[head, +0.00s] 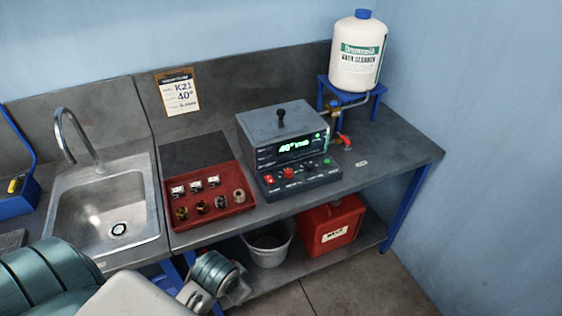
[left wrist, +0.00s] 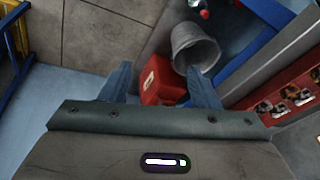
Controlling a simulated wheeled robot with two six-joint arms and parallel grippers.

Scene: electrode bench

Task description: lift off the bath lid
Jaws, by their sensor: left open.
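The bath (head: 290,155) is a dark box with a green lit display, standing on the bench right of the red tray. Its grey lid (head: 258,122) lies on top, with a black knob (head: 281,117) standing up from the middle. My left gripper (left wrist: 160,72) is open and empty in the left wrist view, its two fingers apart over the floor and the lower shelf area. The bath does not show in that view. In the head view my left arm comes in at the lower left, with its fingers not clearly visible. My right gripper is out of view.
A red tray (head: 245,203) with several small parts sits left of the bath, beside a sink (head: 75,222) with a tall tap. A white carboy (head: 357,60) stands on a blue stand behind. A bucket (head: 268,254) and red can (head: 318,240) are below. The bench right of the bath is mostly clear.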

